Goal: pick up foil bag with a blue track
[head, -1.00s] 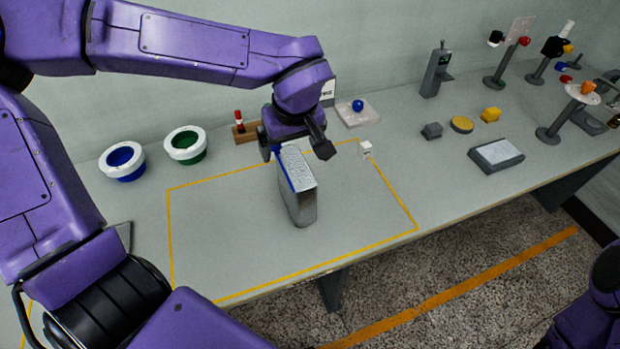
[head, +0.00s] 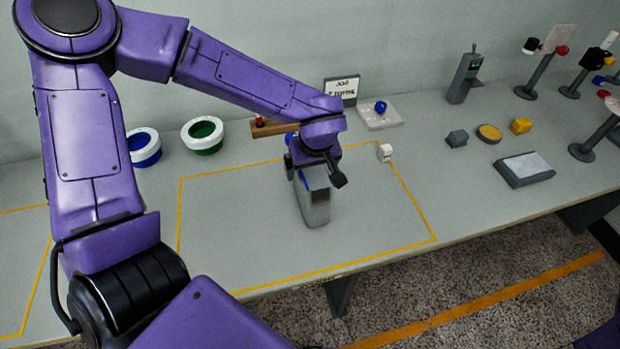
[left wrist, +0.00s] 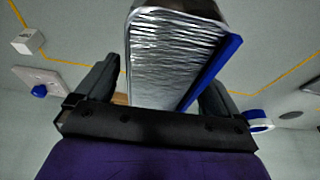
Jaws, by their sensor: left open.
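The foil bag (head: 313,207) is a grey upright pouch standing inside the yellow outline on the table. In the left wrist view its crinkled silver face (left wrist: 165,62) fills the middle, with the blue track (left wrist: 214,72) running along one edge. My left gripper (head: 315,180) is over the upper part of the bag and hides some of it in the head view. In the left wrist view its two dark fingers (left wrist: 158,88) are apart, one on each side of the bag. I cannot tell whether they touch it. My right gripper is not in view.
A small white cube (head: 385,153) lies at the outline's right side. Blue-and-white (head: 145,148) and green-and-white (head: 203,136) rings stand at the left. The outlined area's front is clear.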

